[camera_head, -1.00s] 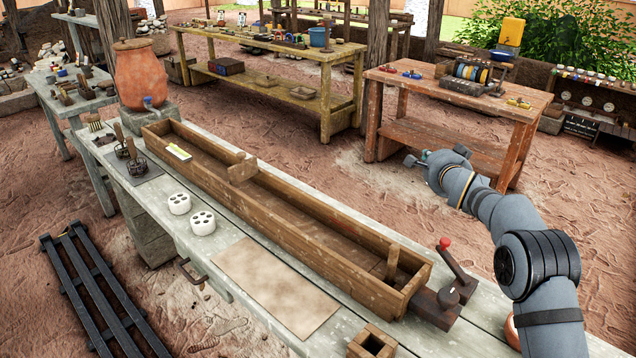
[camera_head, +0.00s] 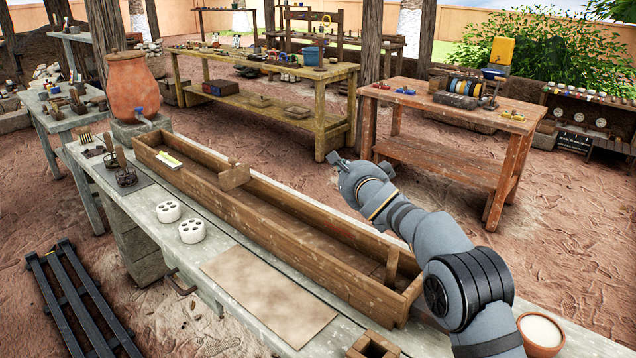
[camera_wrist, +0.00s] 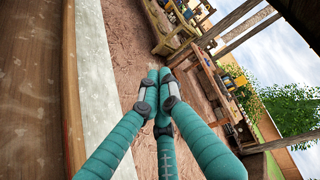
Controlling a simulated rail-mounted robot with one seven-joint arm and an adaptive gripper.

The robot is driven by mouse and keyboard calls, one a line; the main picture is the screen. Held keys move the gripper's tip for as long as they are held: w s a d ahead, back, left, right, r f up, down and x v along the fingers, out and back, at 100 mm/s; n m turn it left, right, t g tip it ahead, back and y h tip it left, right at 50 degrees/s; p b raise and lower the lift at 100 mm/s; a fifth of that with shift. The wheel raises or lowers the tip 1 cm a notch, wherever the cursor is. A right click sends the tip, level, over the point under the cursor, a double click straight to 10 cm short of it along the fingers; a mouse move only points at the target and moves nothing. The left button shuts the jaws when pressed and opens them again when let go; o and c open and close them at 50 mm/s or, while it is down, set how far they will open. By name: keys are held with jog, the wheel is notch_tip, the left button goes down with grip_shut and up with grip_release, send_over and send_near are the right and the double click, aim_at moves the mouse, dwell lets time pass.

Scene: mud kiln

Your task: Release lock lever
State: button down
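The lock lever is not visible now; my arm covers the near right end of the long wooden trough (camera_head: 262,232), where a red-knobbed lever showed earlier. The trough lies along the grey bench (camera_head: 140,205), with an upright wooden divider (camera_head: 235,177) and a peg (camera_head: 392,265) near its right end. My gripper (camera_head: 338,163) is raised beyond the trough's far side, apart from it. In the wrist view its teal fingers (camera_wrist: 158,76) come together at the tips with nothing seen between them.
Two white holed cylinders (camera_head: 180,222) and a tan sheet (camera_head: 270,297) lie in front of the trough. A square wooden block (camera_head: 374,346) and a white-filled bowl (camera_head: 541,331) are at the near end. A reddish table (camera_head: 455,118) stands behind, with open floor between.

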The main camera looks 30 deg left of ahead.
jog(key=shift+m+g+y, duration=0.5)
jog(key=shift+m, duration=0.2)
jog(key=s+a+b, duration=0.1)
jog(key=s+a, duration=0.1)
jog(key=s+a+f, duration=0.1)
jog(key=s+a, duration=0.1)
jog(key=s, duration=0.1)
jog(key=shift+s+a+f+b, duration=0.1)
jog(key=shift+s+a+b, duration=0.05)
jog(key=shift+a+b, duration=0.25)
jog(key=w+d+r+n+t+h+p, duration=0.2)
jog(key=w+d+p, duration=0.3)
jog(key=w+d, duration=0.6)
jog(key=shift+d+r+n, duration=0.15)
jog(key=shift+r+n, duration=0.15)
jog(key=shift+n, duration=0.2)
